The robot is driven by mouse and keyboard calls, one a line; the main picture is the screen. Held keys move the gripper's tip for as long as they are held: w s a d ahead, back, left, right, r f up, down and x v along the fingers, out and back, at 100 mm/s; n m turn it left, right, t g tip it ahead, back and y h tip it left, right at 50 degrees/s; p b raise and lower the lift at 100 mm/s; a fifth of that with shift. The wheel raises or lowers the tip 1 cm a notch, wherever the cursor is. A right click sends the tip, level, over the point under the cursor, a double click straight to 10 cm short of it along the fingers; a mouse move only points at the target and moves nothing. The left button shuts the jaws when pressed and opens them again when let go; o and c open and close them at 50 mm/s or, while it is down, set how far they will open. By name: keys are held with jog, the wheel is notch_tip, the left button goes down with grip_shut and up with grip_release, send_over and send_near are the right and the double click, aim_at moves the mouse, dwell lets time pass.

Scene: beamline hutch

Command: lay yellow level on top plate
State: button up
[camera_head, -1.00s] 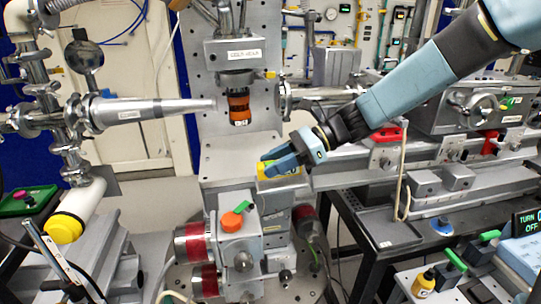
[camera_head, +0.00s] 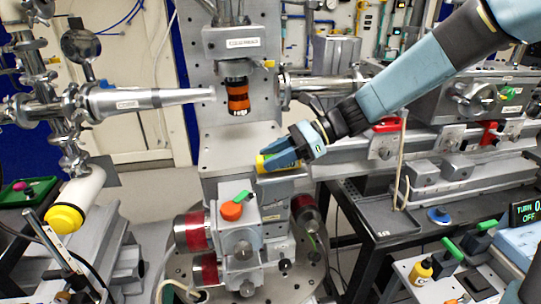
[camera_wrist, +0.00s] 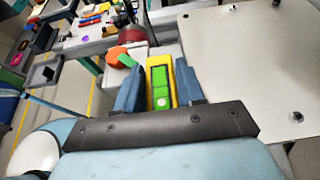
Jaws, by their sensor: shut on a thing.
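My gripper (camera_head: 268,161) is shut on the yellow level (camera_head: 262,164), near the front right edge of the top plate. In the wrist view the level (camera_wrist: 180,84), yellow with a green middle, lies between the two blue fingers of my gripper (camera_wrist: 158,88). In the head view the fingers hide most of it. The top plate (camera_head: 226,146) is a bare pale grey surface on the central stage. It fills the right of the wrist view (camera_wrist: 245,60), beside the level. I cannot tell whether the level touches it.
An orange-banded piece (camera_head: 238,98) hangs above the plate's back part. A metal nozzle (camera_head: 150,99) points in from the left. An orange knob (camera_head: 231,211) and a green lever stand on the stage below. A rail (camera_head: 345,165) runs off to the right.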

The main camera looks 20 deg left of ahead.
jog(key=shift+f, duration=0.35)
jog(key=o, duration=1.2)
jog(key=v, duration=1.4)
jog(key=s+d+r+n+t+h, duration=0.1)
jog(key=s+d+n+t+h, duration=0.3)
jog(key=d, duration=0.5)
jog(key=s+d+n+t+h, duration=0.3)
jog(key=s+d+n+t, duration=0.1)
jog(key=d, duration=0.5)
jog(key=s+d+r+n+t+h, duration=0.1)
jog(key=s+d+n+t+h, duration=0.3)
jog(key=d, duration=0.6)
jog(key=shift+s+r+h, duration=0.15)
jog(key=shift+s, duration=0.45)
jog(key=shift+s+r+h, duration=0.15)
jog(key=shift+s+r, duration=0.05)
jog(key=shift+s, duration=0.4)
